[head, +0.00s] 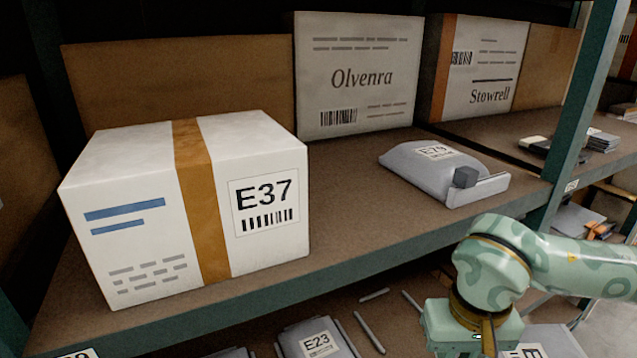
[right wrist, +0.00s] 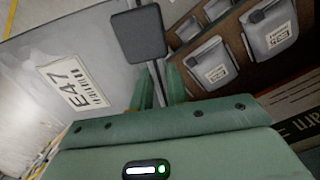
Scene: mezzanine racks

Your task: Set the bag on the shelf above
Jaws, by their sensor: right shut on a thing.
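In the right wrist view a grey bag (right wrist: 105,50) labelled E47 hangs close to the camera, with a dark square tab (right wrist: 138,36) on a thin stem. My right gripper (right wrist: 158,88) is shut on the bag by this stem. In the head view my right wrist is at the lower right, below the front edge of the upper shelf (head: 350,245); the fingertips are not clear there. A pale bag (head: 553,342) with a partly cut-off label shows beside it, probably the held one. My left gripper is not in view.
On the upper shelf stand a white box (head: 140,215) labelled E37, an Olvenra box (head: 360,75), a Stowrell box (head: 485,70) and another grey bag (head: 415,165). Bare shelf lies between the E37 box and that bag. A green post (head: 580,120) rises at right. The lower level holds an E23 bag (head: 310,335).

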